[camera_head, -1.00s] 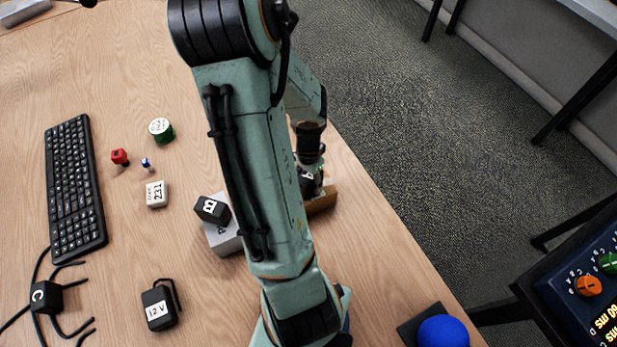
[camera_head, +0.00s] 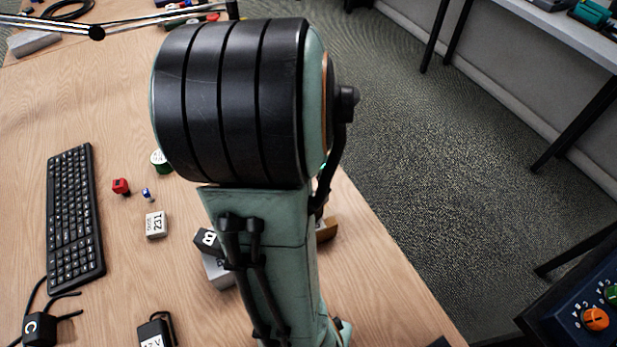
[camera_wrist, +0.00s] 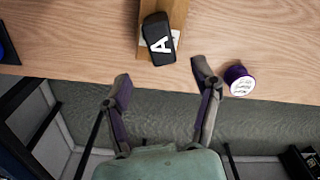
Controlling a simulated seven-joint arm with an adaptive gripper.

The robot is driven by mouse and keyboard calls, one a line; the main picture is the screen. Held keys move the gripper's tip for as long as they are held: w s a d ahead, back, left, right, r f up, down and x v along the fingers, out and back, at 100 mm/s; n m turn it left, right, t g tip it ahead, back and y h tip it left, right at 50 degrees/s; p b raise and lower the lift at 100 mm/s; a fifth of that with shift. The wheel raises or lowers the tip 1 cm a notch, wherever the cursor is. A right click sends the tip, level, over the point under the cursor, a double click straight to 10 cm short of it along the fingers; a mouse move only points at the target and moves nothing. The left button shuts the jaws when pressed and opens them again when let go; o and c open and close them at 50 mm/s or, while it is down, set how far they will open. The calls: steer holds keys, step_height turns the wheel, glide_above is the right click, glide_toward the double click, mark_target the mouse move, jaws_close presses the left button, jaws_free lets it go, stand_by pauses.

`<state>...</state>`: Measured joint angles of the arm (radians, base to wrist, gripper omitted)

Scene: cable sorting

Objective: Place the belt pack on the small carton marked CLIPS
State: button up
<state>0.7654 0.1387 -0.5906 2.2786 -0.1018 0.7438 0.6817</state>
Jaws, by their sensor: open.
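A black pack marked A (camera_wrist: 158,40) lies on a narrow brown carton (camera_wrist: 173,12) in the wrist view. A white label shows partly beneath it; I cannot read CLIPS on it. An edge of the brown carton (camera_head: 326,230) shows behind my arm in the head view, and the pack is hidden there. My gripper (camera_wrist: 162,74) is open and empty, with its fingers apart and short of the pack, towards the table's edge. My arm hides the gripper in the head view.
A black block marked B (camera_head: 206,241) sits on a pale box (camera_head: 218,271). A keyboard (camera_head: 74,215), a block marked C (camera_head: 38,328) and a black adapter (camera_head: 155,332) lie left. A purple spool (camera_wrist: 238,80) stands near the table edge.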

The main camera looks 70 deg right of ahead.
steer(key=shift+r, duration=1)
steer(key=shift+w, duration=0.1)
steer(key=w+a+r+n+y, duration=0.1)
steer(key=w+a+r+n, duration=0.1)
steer(key=w+a+n, duration=0.45)
steer(key=w+a+r+n, duration=0.25)
steer(key=a+n, duration=0.55)
steer(key=a, duration=0.4)
steer(key=s+a+n, duration=0.3)
steer(key=a+n, duration=0.6)
steer(key=shift+s+r, duration=0.3)
steer(key=shift+s, duration=0.05)
